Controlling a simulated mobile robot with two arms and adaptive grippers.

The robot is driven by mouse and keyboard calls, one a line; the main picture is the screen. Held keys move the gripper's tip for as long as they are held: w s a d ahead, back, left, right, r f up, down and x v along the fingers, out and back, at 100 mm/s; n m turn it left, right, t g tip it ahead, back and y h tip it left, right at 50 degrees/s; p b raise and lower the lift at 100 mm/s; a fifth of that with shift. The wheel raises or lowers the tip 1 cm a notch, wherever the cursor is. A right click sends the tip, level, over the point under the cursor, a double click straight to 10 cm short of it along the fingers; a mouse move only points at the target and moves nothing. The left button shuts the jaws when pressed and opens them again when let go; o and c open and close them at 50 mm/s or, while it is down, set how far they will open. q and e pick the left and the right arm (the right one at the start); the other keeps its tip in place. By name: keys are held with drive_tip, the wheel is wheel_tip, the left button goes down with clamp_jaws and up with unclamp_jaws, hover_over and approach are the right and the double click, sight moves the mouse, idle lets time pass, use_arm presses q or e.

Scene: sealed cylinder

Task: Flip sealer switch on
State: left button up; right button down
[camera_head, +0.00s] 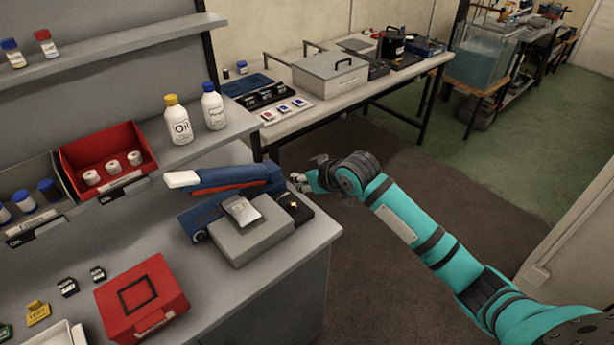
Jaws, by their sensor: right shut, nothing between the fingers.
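The sealer (228,181) is a blue device with a raised lever arm and a white handle end, on the grey bench. Its black end (291,208) at the right has a small pale orange spot; whether this is the switch, and how it is set, is too small to tell. A small silver pouch (241,209) lies on a grey block (251,236) in front of the sealer. My right gripper (297,182) is shut and empty, close beside the sealer's rear right end; I cannot tell whether it touches. My left gripper is not in view.
A red box (141,299) sits at the front of the bench. A red bin (104,163) with white-capped jars, and two bottles (178,120) (213,106), stand behind. Another table (380,84) with cases is farther back. The floor right of the bench is clear.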

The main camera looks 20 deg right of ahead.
drive_tip(key=shift+w+r+v, duration=0.1)
drive_tip(key=shift+r+v, duration=0.05)
drive_tip(key=shift+v, duration=0.6)
drive_tip(key=shift+w+r+v, duration=0.1)
drive_tip(key=shift+v, duration=0.7)
drive_tip(key=shift+a, duration=0.1)
drive_tip(key=s+a+f+g, duration=0.2)
drive_tip(key=s+a+f, duration=0.2)
drive_tip(key=s+f, duration=0.8)
drive_tip(key=s+d+f+m+g+h, duration=0.1)
drive_tip(key=s+g+h, duration=0.1)
drive_tip(key=s, duration=1)
drive_tip(key=s+d+f+m+g+h, duration=0.1)
drive_tip(key=s+d+g, duration=0.1)
drive_tip(key=s, duration=0.9)
wheel_tip(320, 180, down, 26)
drive_tip(key=s+g+b, duration=0.1)
drive_tip(key=s+d+f+g, duration=0.1)
drive_tip(key=s+d+f, duration=0.1)
drive_tip(key=s+f, duration=1.5)
drive_tip(key=shift+s+d+f+b, duration=0.2)
drive_tip(key=shift+d+f+b, duration=0.2)
drive_tip(key=shift+f, duration=0.2)
